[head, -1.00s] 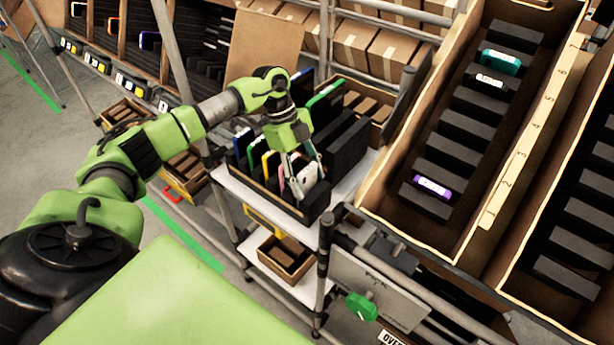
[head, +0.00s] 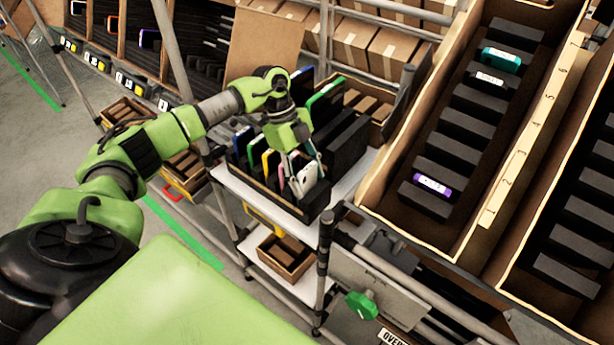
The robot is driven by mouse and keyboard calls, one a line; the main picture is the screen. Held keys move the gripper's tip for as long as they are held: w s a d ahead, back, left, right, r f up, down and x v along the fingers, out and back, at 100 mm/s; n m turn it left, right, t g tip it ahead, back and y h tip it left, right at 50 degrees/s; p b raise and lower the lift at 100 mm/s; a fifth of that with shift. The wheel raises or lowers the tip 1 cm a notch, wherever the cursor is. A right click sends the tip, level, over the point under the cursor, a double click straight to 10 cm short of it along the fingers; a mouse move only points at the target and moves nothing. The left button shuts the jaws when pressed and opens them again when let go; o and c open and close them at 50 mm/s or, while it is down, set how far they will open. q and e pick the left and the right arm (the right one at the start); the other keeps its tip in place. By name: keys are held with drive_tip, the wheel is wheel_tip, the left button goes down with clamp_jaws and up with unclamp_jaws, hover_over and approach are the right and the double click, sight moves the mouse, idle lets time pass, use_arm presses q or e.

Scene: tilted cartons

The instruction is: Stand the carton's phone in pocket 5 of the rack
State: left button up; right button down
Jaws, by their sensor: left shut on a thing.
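The carton (head: 262,183) stands on a white shelf and holds several upright phones with blue, green, yellow, pink and white edges or faces. My left gripper (head: 303,164) points down into its near end. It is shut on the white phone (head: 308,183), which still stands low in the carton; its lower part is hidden. The rack (head: 400,218) is the tilted box at the right with dark dividers and a numbered strip (head: 515,152). It holds a teal phone (head: 502,60), a black phone with a white label (head: 487,78) and a purple phone (head: 433,186). My right gripper is out of view.
A second box with dark dividers (head: 570,240) adjoins the rack at the right. A metal post (head: 322,270) and a green knob (head: 361,306) stand at the shelf's near side. A dark panel (head: 405,85) rises between carton and rack. Brown boxes (head: 385,52) line the back.

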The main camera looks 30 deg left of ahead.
use_arm(q)
drive_tip(key=o, duration=1.1)
drive_tip(key=v, duration=1.2)
drive_tip(key=shift+r, duration=0.1)
wheel_tip(320, 180, up, 7)
drive_tip(key=p, duration=0.7)
